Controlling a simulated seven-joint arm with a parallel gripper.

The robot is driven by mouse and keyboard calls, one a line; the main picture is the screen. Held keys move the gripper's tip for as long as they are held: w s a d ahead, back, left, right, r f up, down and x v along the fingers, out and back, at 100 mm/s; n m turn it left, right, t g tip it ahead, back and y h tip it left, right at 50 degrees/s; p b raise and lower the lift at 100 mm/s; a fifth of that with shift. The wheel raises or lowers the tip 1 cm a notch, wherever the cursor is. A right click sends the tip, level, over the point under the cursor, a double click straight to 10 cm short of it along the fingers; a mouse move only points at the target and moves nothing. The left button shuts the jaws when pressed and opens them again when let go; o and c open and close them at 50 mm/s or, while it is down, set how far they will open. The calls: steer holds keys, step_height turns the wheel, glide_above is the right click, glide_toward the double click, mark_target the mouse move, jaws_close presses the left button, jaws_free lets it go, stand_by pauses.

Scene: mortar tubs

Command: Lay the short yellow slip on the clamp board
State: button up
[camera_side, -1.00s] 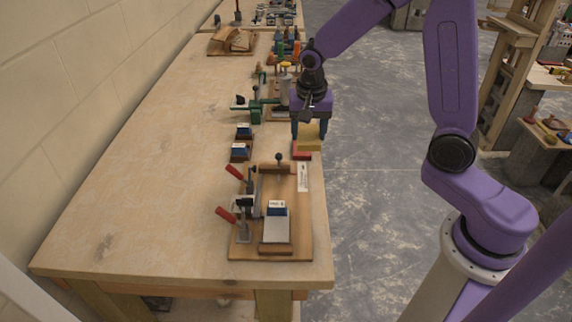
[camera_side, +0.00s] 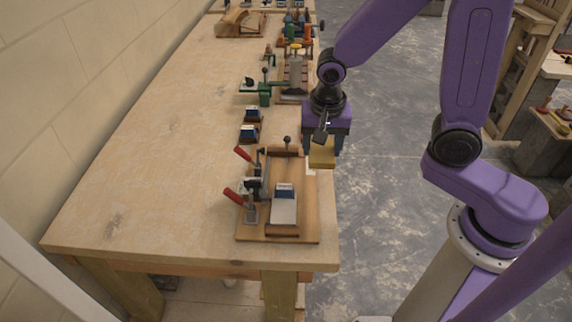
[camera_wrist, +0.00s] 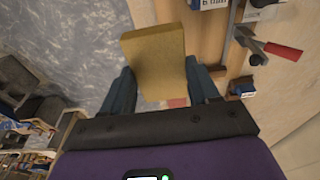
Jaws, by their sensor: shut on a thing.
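The short yellow slip (camera_side: 322,153) is held in my gripper (camera_side: 323,146), at the right edge of the bench, and its block shape fills the space between the fingers in the wrist view (camera_wrist: 155,62). My gripper is shut on it. The clamp board (camera_side: 308,228) lies on the bench below and to the left of the slip, with red-handled toggle clamps (camera_side: 240,172) on its left side. A grey block with a blue-and-white label (camera_side: 284,207) lies on the board. In the wrist view the board (camera_wrist: 207,45) is to the right of the slip.
Two small blue-labelled blocks (camera_side: 250,132) sit on the bench behind the board. A green clamp (camera_side: 262,90) and other fixtures stand farther back. The left part of the bench (camera_side: 150,160) is clear. Floor (camera_side: 385,200) lies beyond its right edge.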

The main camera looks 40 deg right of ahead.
steer(key=w+f, duration=0.2)
steer(key=w, duration=0.2)
glide_above(286, 173)
steer(key=f, duration=0.5)
steer(key=shift+s+a+f, duration=0.1)
steer(key=shift+s+f, duration=0.15)
steer(key=shift+f, duration=0.1)
steer(key=shift+w+f, duration=0.1)
steer(key=shift+f, duration=1.55)
steer(key=shift+f, duration=0.2)
steer(key=o, duration=0.9)
step_height(286, 173, up, 12)
steer(key=s+a, duration=0.1)
steer(key=shift+s+a+r, duration=0.15)
steer(key=shift+a, duration=0.05)
